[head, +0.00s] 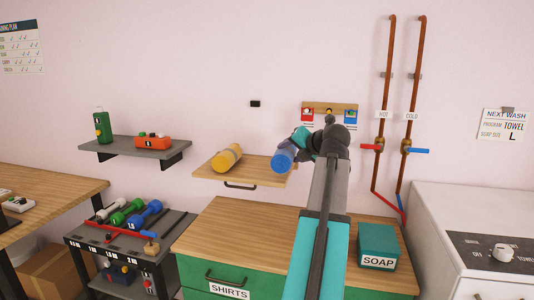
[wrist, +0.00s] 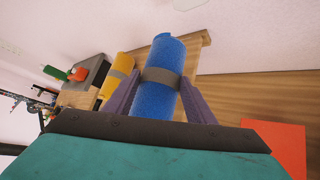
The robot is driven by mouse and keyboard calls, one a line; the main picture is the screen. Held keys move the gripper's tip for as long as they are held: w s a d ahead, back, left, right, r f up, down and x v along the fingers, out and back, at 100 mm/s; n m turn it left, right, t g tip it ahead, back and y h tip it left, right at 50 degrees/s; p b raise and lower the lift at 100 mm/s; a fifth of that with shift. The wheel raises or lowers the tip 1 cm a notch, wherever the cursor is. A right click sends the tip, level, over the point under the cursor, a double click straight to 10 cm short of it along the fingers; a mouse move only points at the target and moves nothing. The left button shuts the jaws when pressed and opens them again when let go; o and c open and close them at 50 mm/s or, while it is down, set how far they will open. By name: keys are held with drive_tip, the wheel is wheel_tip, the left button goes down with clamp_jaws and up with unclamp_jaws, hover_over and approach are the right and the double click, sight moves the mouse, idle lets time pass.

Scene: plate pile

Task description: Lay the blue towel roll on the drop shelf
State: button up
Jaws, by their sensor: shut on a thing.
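The blue towel roll (head: 282,159) with a grey band is held in my gripper (head: 296,149), near the right end of the wooden drop shelf (head: 262,171). In the wrist view the blue roll (wrist: 154,98) stands lengthwise between the two purple fingers (wrist: 158,88), which close on its sides around the band. A yellow roll (head: 227,157) with a grey band lies on the left part of the shelf; it also shows in the wrist view (wrist: 110,82). I cannot tell whether the blue roll touches the shelf. My arm hides part of the gripper in the head view.
A wooden-topped cabinet (head: 235,228) stands below, with a teal soap box (head: 377,240) on its right. A grey shelf (head: 120,147) holds a green bottle and an orange item to the left. A dumbbell rack (head: 120,236) stands below that. Copper pipes (head: 388,90) run up the wall at right.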

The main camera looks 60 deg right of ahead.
sight(281, 152)
drive_tip(key=w, duration=0.3)
drive_tip(key=w+d+p, duration=0.1)
drive_tip(key=w, duration=0.5)
drive_tip(key=shift+w+d+f+p, duration=0.25)
drive_tip(key=shift+f+p, duration=0.1)
drive_tip(key=shift+f, duration=0.05)
drive_tip(key=shift+w, duration=0.65)
drive_tip(key=shift+f+p, duration=0.8)
drive_tip(key=shift+f, duration=1.05)
drive_tip(key=o, duration=1.1)
drive_tip(key=shift+c, duration=0.2)
drive_tip(key=shift+s, duration=0.1)
drive_tip(key=shift+b+v, duration=1.2)
drive_tip(key=shift+v, duration=4.75)
